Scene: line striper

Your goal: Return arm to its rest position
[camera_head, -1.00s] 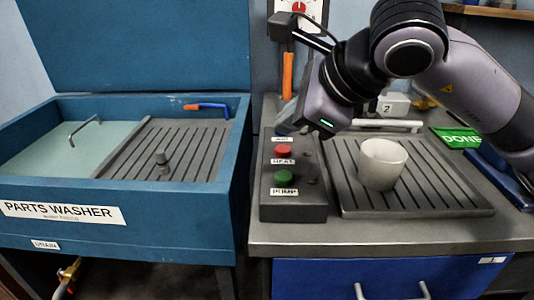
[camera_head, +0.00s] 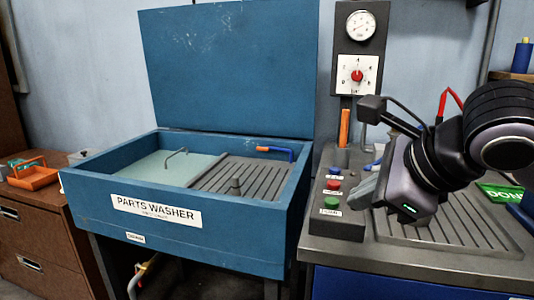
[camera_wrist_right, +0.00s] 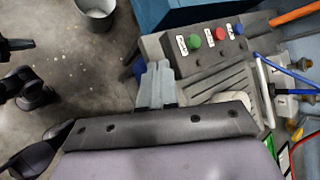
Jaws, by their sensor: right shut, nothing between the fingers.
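My right gripper (camera_head: 364,192) is in front of the bench in the head view, its fingers pointing down and left beside the control box. Its grey fingers (camera_wrist_right: 156,86) lie together and hold nothing in the wrist view. My right arm comes in from the right edge, bent, with the wrist over the slatted tray (camera_head: 470,232). A pale cup-like shape (camera_wrist_right: 232,97) shows partly behind the wrist housing in the wrist view. My left gripper is not seen.
The control box (camera_head: 325,217) has several coloured buttons. The blue parts washer (camera_head: 250,235) stands open to the left, with an orange-and-blue tool (camera_head: 276,152) at its back rim. A bucket (camera_wrist_right: 97,14) stands on the floor. An orange tray (camera_head: 34,177) sits on the brown cabinet.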

